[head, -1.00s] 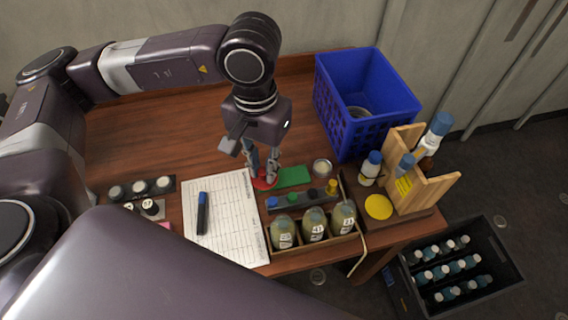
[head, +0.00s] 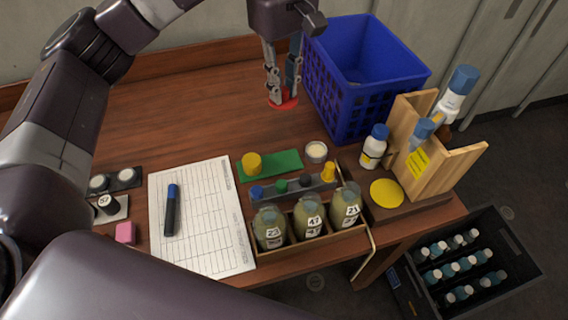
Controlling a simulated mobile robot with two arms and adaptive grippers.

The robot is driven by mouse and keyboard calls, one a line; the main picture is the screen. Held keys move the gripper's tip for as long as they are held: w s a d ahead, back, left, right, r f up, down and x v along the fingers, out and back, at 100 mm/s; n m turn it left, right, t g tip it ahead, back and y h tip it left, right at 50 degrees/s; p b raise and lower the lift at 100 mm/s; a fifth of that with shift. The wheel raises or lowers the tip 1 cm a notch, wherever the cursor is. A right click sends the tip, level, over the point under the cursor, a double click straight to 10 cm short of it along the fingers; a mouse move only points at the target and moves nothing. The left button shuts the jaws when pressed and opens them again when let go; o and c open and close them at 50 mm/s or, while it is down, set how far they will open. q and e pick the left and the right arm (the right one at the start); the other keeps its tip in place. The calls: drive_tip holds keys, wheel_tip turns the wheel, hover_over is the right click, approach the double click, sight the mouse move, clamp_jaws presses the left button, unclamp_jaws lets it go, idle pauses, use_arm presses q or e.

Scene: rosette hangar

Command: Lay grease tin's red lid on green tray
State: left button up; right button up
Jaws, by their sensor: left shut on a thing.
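My left gripper (head: 281,92) is shut on the red lid (head: 286,104), a flat disc at its fingertips. It holds the lid left of the blue crate, beyond the green tray in the picture; I cannot tell how high above the table. The green tray (head: 288,161) is a flat plate on the table behind the bottle rack, with a yellow knob-like piece (head: 252,163) on its left part. An open tin with pale contents (head: 316,151), apparently the grease tin, stands just right of the tray. My right gripper is not in view.
The blue crate (head: 345,95) stands close right of the lid. A rack with several bottles (head: 310,221) and a strip of coloured caps (head: 294,190) stand in front of the tray. The paper sheet with a marker (head: 172,212) lies left. The table's back left is clear.

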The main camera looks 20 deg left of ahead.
use_arm(q)
drive_tip(key=shift+d+f, duration=0.1)
drive_tip(key=shift+f, duration=0.35)
drive_tip(key=p, duration=0.2)
hover_over(284, 161)
wheel_tip(284, 161, down, 15)
drive_tip(key=shift+r, duration=0.15)
wheel_tip(284, 161, down, 4)
drive_tip(key=shift+p, duration=0.45)
drive_tip(key=shift+f, duration=0.25)
drive_tip(key=o, duration=0.8)
drive_tip(key=shift+r, duration=0.15)
